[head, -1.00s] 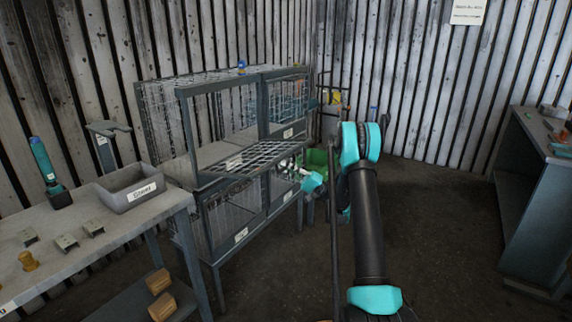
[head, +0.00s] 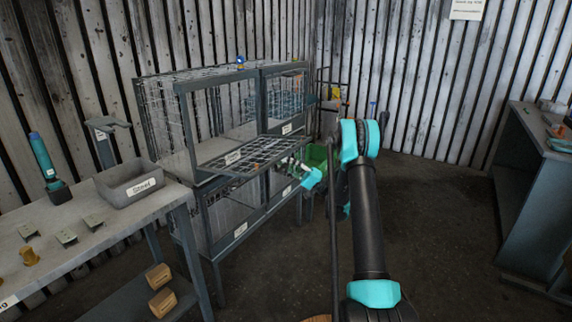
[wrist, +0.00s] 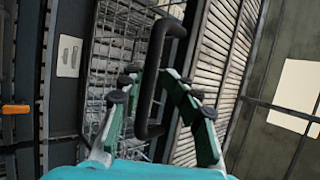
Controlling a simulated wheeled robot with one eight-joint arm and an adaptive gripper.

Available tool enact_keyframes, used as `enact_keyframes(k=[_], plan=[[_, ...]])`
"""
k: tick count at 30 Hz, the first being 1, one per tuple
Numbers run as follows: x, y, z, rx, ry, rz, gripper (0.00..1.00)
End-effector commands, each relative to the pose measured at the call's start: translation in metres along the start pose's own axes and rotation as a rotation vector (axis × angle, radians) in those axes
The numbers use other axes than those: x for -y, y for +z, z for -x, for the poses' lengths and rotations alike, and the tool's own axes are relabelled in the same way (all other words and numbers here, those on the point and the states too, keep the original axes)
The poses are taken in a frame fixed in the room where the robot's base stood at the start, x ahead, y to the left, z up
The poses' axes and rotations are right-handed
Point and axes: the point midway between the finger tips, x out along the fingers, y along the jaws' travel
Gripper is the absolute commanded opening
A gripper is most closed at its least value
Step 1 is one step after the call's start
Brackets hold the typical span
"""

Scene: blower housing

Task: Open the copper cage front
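The copper cage front is most likely the upper-left mesh front (head: 262,152). It is swung out and down from its opening, close to level, with a small label on it that I cannot read. Its black bar handle (wrist: 152,85) stands between the two fingers of my gripper (wrist: 151,74) in the wrist view. The green fingertips close in on both sides of the handle. In the head view my gripper (head: 304,176) is at the outer right end of the lowered front, small and partly hidden by mesh.
The wire cage rack (head: 262,68) has other labelled fronts beside and below, upright. A workbench (head: 110,232) with a grey bin (head: 128,190) stands left. A green bin (head: 317,155) is behind my gripper. Another bench (head: 530,190) stands far right. The floor between is clear.

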Motion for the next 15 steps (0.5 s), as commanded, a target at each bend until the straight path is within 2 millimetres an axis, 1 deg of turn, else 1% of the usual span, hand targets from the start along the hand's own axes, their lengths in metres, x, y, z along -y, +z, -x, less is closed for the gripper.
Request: enact_keyframes(k=[9,11,15], plan=[[-0.001,0.000,0.002,0.000,0.000,0.000,0.33],[0.000,0.000,0.006,-0.001,0.000,0.000,0.33],[0.000,-0.001,0.028,-0.002,0.000,0.001,0.33]])
